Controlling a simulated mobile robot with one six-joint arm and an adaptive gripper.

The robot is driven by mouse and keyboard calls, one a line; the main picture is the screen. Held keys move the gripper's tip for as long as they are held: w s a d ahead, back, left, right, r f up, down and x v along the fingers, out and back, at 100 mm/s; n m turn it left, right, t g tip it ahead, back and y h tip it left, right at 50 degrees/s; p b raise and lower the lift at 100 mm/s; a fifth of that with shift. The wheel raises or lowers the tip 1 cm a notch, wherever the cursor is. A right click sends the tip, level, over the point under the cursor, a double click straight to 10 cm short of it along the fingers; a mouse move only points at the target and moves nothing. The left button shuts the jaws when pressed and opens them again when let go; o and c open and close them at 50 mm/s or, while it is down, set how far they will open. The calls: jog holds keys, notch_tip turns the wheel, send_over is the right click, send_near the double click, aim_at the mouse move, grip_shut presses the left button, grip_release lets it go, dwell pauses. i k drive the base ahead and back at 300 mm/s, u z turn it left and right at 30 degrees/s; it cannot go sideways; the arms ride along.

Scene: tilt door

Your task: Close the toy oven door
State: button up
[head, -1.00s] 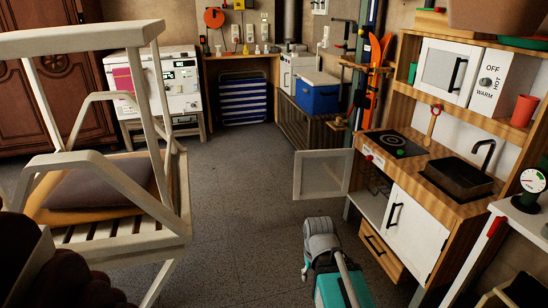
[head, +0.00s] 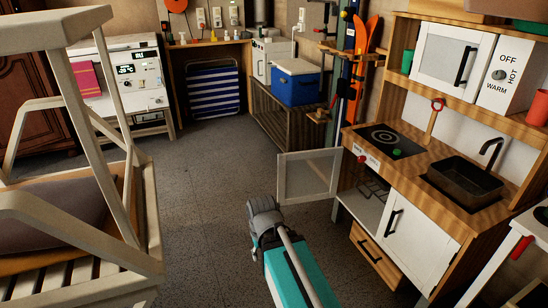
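The toy oven door (head: 307,177) is a white frame with a see-through pane, on the left of the wooden play kitchen (head: 455,202). It stands open, swung out to the left from the lower compartment (head: 362,208) below the hob. A wire rack shows inside. My teal and grey arm (head: 290,265) reaches up from the bottom middle of the view, in front of the door's lower edge in the picture. I cannot make out any gripper fingers, and no contact with the door shows.
A white cupboard door (head: 417,228) with a black handle is shut, right of the open compartment. A wooden drawer (head: 375,252) sits below. A pale wooden chair (head: 70,180) stands close on the left. The grey floor (head: 215,160) between chair and kitchen is clear.

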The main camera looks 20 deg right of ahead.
aim_at(337, 152)
jog(key=z, duration=0.35)
jog(key=i, duration=1.05)
jog(key=z, duration=0.7)
